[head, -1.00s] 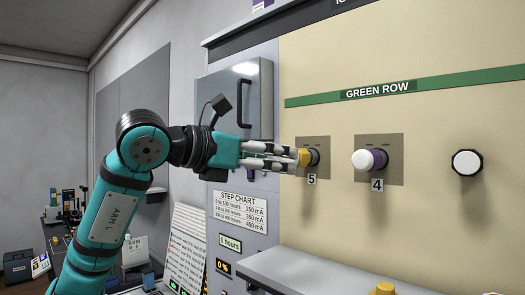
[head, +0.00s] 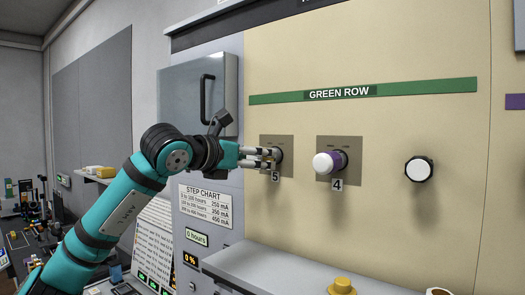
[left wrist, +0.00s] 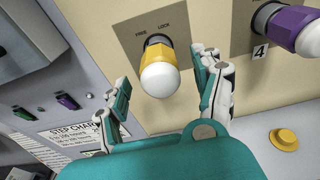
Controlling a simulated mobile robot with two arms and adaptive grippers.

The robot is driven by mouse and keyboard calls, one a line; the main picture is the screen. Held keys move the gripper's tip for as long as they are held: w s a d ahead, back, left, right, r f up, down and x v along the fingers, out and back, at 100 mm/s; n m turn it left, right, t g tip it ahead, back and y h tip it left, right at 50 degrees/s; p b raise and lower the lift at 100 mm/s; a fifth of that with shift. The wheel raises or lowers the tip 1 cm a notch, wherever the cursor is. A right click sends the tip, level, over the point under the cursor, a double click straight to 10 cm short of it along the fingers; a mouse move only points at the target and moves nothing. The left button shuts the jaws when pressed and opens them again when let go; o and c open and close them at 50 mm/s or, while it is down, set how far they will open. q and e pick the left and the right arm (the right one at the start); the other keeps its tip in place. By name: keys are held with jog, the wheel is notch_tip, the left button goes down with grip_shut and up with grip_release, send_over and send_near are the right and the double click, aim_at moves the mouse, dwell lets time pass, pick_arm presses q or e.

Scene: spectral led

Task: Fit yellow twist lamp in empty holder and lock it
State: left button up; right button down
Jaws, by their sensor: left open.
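The yellow twist lamp (left wrist: 159,76) has a yellow collar and a white dome. In the left wrist view it sits in holder 5 (left wrist: 136,28), whose plate has FREE and LOCK marks; whether it is locked I cannot tell. My left gripper (head: 276,158) is at holder 5, open, with one finger on each side of the lamp and a visible gap to each. In the head view the fingers mostly hide the lamp. A purple lamp with a white dome (head: 327,163) is in holder 4 (head: 351,175). My right gripper is not in view.
A round white part with a black rim (head: 418,170) is on the panel at right. A grey ledge (head: 270,270) with a yellow button (head: 342,286) juts out below. A grey cabinet door with a handle (head: 184,100) stands left of the panel.

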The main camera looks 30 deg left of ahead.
aim_at(263, 159)
pick_arm(q)
jog(key=shift+w+d+f+p, duration=0.15)
jog(key=shift+w+p, duration=0.15)
jog(key=shift+w, duration=0.65)
jog(key=shift+w+f+p, duration=0.15)
jog(key=shift+w+p, duration=0.15)
jog(key=shift+w, duration=0.6)
jog(key=shift+c, duration=0.4)
